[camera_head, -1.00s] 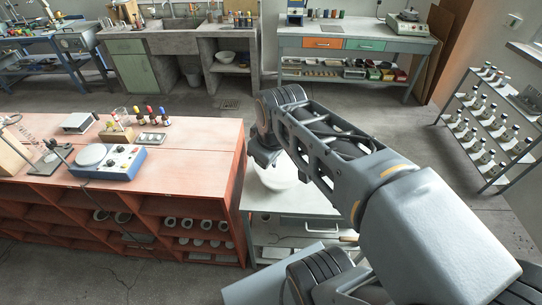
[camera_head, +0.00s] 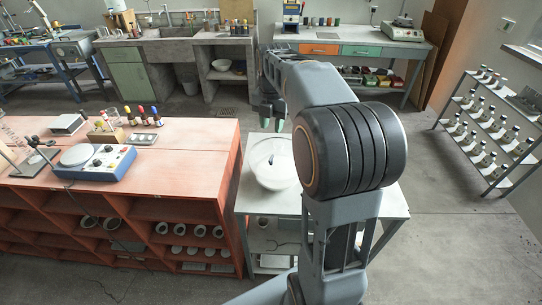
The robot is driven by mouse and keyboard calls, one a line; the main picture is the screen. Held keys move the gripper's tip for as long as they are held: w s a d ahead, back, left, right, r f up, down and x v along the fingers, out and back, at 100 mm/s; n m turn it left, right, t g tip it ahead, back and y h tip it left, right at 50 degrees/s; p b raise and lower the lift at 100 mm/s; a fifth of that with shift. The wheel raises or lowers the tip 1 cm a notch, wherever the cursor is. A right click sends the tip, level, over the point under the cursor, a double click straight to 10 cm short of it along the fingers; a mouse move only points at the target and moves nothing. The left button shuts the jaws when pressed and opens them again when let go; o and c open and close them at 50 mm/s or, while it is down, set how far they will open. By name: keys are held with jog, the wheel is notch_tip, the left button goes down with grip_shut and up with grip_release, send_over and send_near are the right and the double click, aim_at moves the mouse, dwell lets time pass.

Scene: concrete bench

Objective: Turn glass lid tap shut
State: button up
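A round vessel with a clear glass lid (camera_head: 278,163) stands on a small pale side table (camera_head: 259,203) at the right end of the red bench. A small dark upright piece, perhaps the tap (camera_head: 271,159), shows on the lid; its turn position is too small to tell. My gripper (camera_head: 271,116) is above and beyond the lid, apart from it in the picture. Its fingers are small and partly hidden by my arm, so its opening cannot be judged. My arm covers the right part of the small table.
The red bench (camera_head: 190,185) stands directly left of the small table, with a stirrer-like device (camera_head: 95,160) and bottles on it. A bottle rack (camera_head: 490,130) stands far right. Bare floor lies between the rack and the table.

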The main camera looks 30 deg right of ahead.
aim_at(271, 157)
notch_tip(271, 157, down, 12)
jog(key=shift+a+f, duration=0.1)
dwell(0.4)
grip_shut()
dwell(0.3)
